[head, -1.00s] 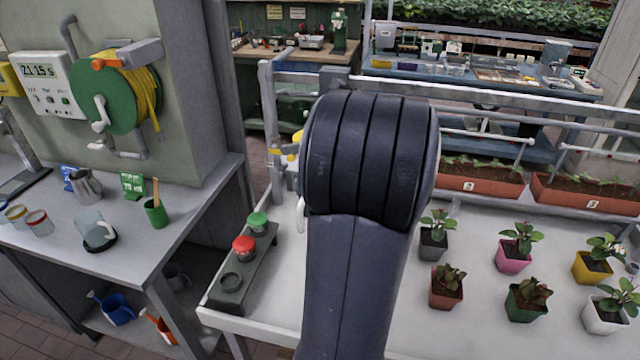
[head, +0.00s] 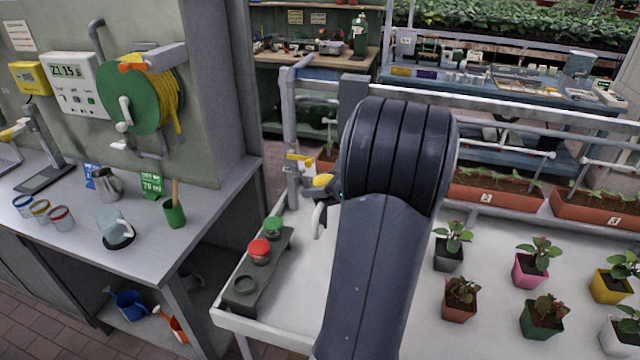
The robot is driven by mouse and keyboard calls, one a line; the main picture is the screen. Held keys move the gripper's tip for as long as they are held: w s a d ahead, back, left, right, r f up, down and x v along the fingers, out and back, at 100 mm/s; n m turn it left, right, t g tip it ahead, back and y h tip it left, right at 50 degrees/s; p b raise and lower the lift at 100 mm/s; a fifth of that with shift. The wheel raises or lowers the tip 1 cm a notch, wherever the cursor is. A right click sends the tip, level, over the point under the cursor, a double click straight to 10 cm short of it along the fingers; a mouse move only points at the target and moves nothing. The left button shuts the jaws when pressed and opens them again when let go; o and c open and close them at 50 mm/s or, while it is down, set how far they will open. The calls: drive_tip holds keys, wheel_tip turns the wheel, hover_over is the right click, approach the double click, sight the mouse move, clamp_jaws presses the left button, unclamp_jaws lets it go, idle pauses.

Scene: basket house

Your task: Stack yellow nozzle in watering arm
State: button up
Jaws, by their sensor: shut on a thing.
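My arm blocks most of the view of my gripper (head: 319,214), whose pale end shows at the arm's left edge above the white bench. A yellow piece (head: 323,181), which looks like the yellow nozzle, shows at it, and the gripper appears shut on it. The fingertips are not clear. A dark rack (head: 262,292) at the bench's left end holds a red-topped piece (head: 259,252), a green-topped piece (head: 273,227) and one empty round slot. White watering arms reach over the planters, one (head: 547,155) at right; whatever lies behind my arm is hidden.
Potted plants (head: 530,270) stand on the right of the white bench. Planters (head: 495,190) line its back below a metal rail. A grey post with a yellow fitting (head: 299,159) stands left of my arm. A side table (head: 150,240) with cups is at left.

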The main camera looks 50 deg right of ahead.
drive_tip(key=shift+s+a+f+b, duration=0.1)
drive_tip(key=shift+f+b, duration=0.2)
drive_tip(key=shift+f, duration=0.4)
drive_tip(key=o, duration=1)
drive_tip(key=shift+s+a+f, duration=0.1)
drive_tip(key=shift+s+a, duration=0.05)
drive_tip(key=shift+r, duration=0.25)
drive_tip(key=v, duration=0.8)
drive_tip(key=r+v, duration=0.1)
drive_tip(key=v, duration=0.3)
drive_tip(key=shift+w+d+r+b, duration=0.1)
drive_tip(key=shift+w+d+b, duration=0.15)
drive_tip(key=shift+b, duration=0.15)
drive_tip(key=p+x, duration=0.1)
drive_tip(key=x, duration=1)
drive_tip(key=shift+w+a, duration=0.15)
drive_tip(key=shift+w, duration=0.05)
drive_tip(key=shift+w+f, duration=0.25)
drive_tip(key=shift+f, duration=0.4)
